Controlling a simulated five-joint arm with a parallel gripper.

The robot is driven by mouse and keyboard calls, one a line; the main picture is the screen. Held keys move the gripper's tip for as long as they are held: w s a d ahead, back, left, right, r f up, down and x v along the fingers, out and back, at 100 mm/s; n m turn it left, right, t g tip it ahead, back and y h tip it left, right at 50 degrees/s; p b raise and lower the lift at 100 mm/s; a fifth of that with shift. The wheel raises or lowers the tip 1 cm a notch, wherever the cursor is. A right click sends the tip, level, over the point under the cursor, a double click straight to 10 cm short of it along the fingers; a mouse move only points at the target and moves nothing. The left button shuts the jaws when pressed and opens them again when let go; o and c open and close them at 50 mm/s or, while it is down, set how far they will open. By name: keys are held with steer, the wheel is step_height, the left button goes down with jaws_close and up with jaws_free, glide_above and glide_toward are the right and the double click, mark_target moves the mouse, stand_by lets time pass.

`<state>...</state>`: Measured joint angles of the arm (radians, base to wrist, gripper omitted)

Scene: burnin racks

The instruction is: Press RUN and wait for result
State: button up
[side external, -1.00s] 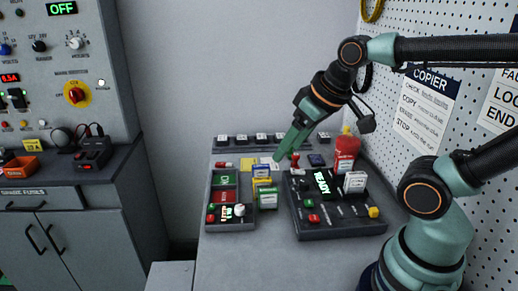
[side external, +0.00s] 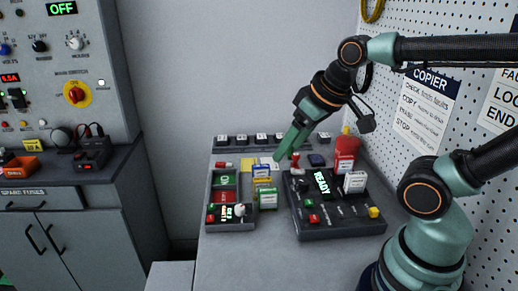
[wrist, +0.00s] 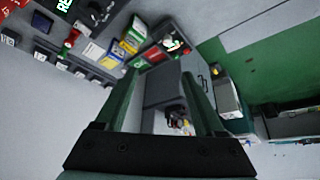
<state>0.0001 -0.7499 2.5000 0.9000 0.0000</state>
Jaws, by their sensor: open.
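The right-hand console (side external: 345,229) sits on the bench with a lit display (side external: 322,183) reading READY. I cannot read a RUN label on any button. My gripper (side external: 282,157) is above the bench behind the consoles, pointing down and left. It seems apart from everything. In the wrist view my gripper (wrist: 160,82) has its two fingers spread with nothing between them.
A smaller console (side external: 232,228) with green and red panels and a white knob (side external: 239,210) is at the left. Colored boxes (side external: 265,190) stand between the consoles. A red bottle (side external: 346,152) stands behind the right console. A pegboard wall is close on the right.

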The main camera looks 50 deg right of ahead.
jaws_close()
stand_by(1.7)
